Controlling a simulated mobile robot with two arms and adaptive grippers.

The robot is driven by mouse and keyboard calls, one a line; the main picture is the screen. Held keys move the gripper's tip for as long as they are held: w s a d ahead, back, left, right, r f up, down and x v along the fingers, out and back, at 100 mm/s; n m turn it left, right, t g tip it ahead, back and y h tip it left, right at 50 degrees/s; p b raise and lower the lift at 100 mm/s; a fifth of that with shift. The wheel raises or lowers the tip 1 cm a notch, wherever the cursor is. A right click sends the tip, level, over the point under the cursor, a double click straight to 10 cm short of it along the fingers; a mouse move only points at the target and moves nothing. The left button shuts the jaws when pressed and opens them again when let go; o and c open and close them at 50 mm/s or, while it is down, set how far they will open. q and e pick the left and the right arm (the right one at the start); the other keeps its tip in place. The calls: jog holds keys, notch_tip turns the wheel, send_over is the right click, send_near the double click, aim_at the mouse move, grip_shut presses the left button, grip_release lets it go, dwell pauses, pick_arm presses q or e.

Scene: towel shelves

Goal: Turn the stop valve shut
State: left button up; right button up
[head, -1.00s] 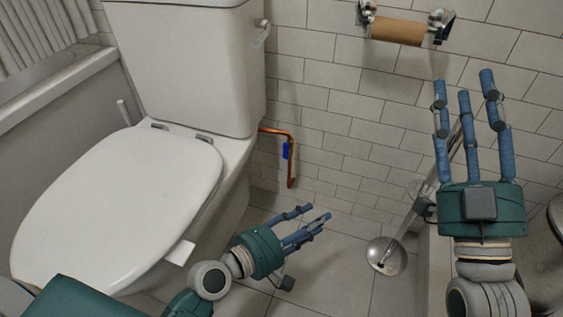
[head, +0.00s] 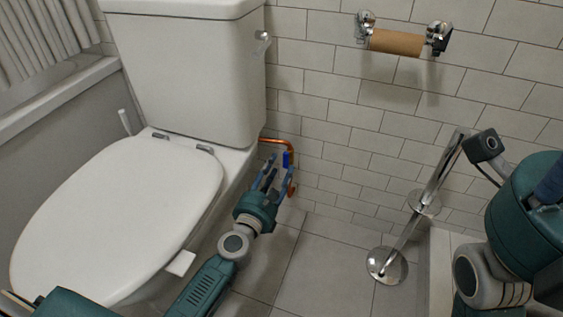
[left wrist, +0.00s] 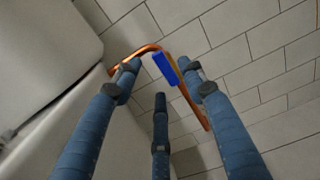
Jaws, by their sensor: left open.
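The stop valve is a small blue handle (head: 286,159) on a copper pipe (head: 275,140) beside the toilet, against the tiled wall. In the left wrist view the blue handle (left wrist: 167,68) lies beyond the fingertips, between the left and right fingers, with the copper pipe (left wrist: 143,50) bending around it. My left gripper (head: 274,172) is open, its fingers spread towards the valve; I cannot tell whether any finger touches it. In the head view the fingers partly cover the lower pipe. My right gripper (head: 550,185) is at the right edge, partly cut off, its finger opening hidden.
The white toilet (head: 120,205) stands close on the left of my left arm. A chrome stand (head: 387,265) with a round base is on the floor to the right. A paper holder with a cardboard roll (head: 397,42) is on the wall.

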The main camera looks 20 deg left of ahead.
aim_at(284, 159)
pick_arm(q)
jog(key=shift+w, duration=1.75)
grip_shut()
